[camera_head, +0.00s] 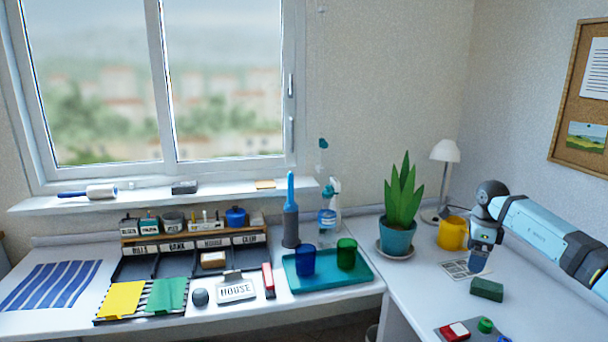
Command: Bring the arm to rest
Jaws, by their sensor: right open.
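My right arm (540,228) comes in from the right edge over the right-hand counter. My right gripper (478,264) points down above the counter, close to a small printed sheet (455,269). It is open, and I see nothing between its fingers. A dark green block (487,290) lies on the counter just in front of it. My left gripper is not in view.
A yellow mug (452,233), a white lamp (444,152) and a potted plant (397,238) stand beside the right gripper. A teal tray (330,282) holds blue and green cups. A grey board (455,334) with coloured pieces lies at the front right.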

